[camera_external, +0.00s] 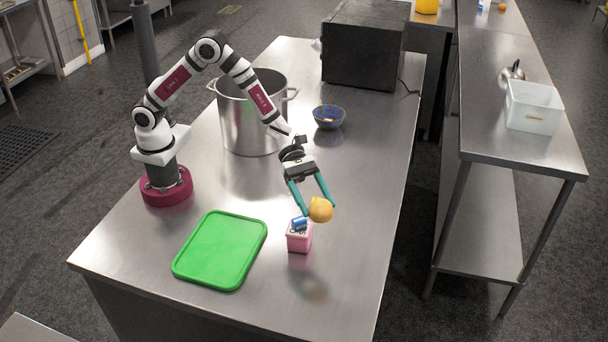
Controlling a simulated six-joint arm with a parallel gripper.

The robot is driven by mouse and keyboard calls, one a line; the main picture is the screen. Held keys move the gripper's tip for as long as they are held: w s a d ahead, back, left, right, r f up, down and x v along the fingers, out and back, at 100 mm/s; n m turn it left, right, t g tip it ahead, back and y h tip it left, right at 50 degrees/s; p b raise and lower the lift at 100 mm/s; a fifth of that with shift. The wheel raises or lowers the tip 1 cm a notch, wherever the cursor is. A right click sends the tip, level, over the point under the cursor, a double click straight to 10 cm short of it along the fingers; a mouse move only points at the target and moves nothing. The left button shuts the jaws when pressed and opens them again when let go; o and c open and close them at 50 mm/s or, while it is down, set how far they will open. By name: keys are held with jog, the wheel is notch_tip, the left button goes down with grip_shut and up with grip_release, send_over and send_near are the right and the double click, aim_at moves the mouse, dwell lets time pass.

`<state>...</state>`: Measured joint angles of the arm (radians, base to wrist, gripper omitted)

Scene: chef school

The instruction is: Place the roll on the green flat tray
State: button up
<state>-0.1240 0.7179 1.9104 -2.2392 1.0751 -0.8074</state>
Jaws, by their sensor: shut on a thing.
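My gripper (318,206) is shut on the roll (321,210), a small round golden-brown bun. It holds the roll in the air, just above and to the right of a small pink container (299,243). The green flat tray (221,250) lies on the steel table to the left of the gripper, and it is empty. Whether the roll touches the container cannot be told from this view.
The pink container has a blue item (299,224) at its top. A black box-shaped appliance (363,50) stands at the back. The table's front right is clear.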

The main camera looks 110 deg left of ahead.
jog(key=s+d+m+g+h, duration=0.3)
jog(key=s+m+g, duration=0.1)
jog(key=s, duration=0.7)
jog(key=m+g+h, duration=0.1)
jog(key=m+g, duration=0.4)
send_over(225, 239)
notch_tip(225, 239, down, 14)
jog(key=shift+f, duration=0.15)
jog(key=shift+f, duration=0.1)
jog(key=o, duration=1.3)
